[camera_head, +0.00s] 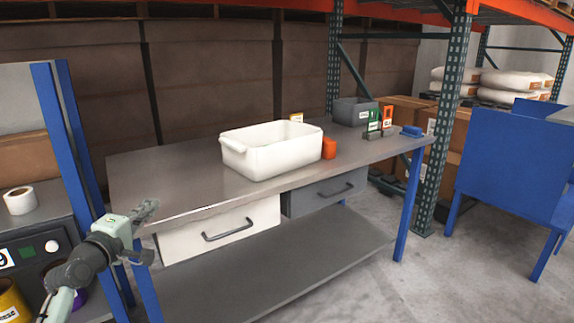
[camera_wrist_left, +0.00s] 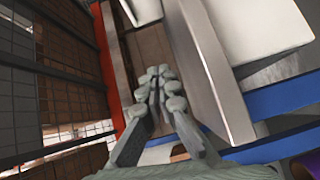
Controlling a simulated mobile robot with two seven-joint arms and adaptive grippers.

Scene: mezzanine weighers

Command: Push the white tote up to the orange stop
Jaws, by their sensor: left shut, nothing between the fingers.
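The orange stop (camera_head: 329,148) is a small block on the bench, just right of the tote's right end. Whether the two touch is hard to tell. My left gripper (camera_head: 146,211) is at the bench's left front edge, well left of the tote and apart from it. In the left wrist view the fingers (camera_wrist_left: 154,82) are closed together with nothing between them. My right gripper is in neither view.
A grey bin (camera_head: 354,111) and green and orange upright items (camera_head: 387,120) stand at the bench's right end, with a blue item (camera_head: 412,131). The bench top left of the tote is clear. A shelf with a white roll (camera_head: 19,200) stands at the left.

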